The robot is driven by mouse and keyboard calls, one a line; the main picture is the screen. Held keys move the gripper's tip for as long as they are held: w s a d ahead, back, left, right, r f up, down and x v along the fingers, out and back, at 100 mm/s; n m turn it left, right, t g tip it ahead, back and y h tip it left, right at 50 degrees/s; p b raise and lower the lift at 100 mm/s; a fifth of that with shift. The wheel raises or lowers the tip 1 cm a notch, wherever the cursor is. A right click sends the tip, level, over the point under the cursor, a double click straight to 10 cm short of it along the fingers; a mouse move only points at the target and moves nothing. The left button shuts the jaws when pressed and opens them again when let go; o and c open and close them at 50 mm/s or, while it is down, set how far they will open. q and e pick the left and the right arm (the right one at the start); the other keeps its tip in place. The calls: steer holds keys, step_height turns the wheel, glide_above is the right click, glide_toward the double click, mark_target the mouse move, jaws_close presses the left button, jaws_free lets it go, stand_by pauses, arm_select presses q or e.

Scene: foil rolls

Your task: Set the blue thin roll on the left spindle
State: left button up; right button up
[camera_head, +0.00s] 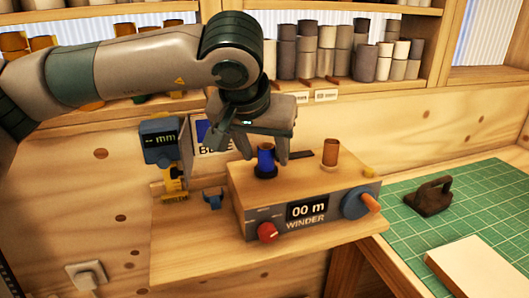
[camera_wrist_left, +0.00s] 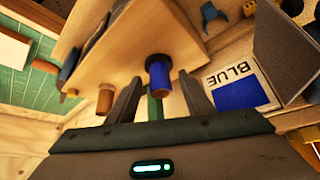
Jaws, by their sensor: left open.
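The blue thin roll (camera_head: 265,157) stands upright at the left spindle of the wooden winder (camera_head: 247,192), above a dark round base (camera_head: 265,172). It also shows in the left wrist view (camera_wrist_left: 160,80). My left gripper (camera_head: 263,150) is open, with one finger on each side of the roll. In the left wrist view the fingers (camera_wrist_left: 160,84) stand apart from the roll, with gaps on both sides. My right gripper is in neither view.
A brown roll (camera_head: 330,153) stands on the winder's right spindle. The winder has a red knob (camera_head: 268,232) and a blue crank (camera_head: 360,201). A "mm" gauge (camera_head: 160,145) and a BLUE card (camera_wrist_left: 240,88) are close by. Shelves of rolls (camera_head: 327,48) line the back.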

arm_select(q)
steer(key=b+v, duration=0.1)
steer(key=v, duration=1)
steer(key=shift+r, duration=0.25)
steer(key=shift+s+a, duration=0.1)
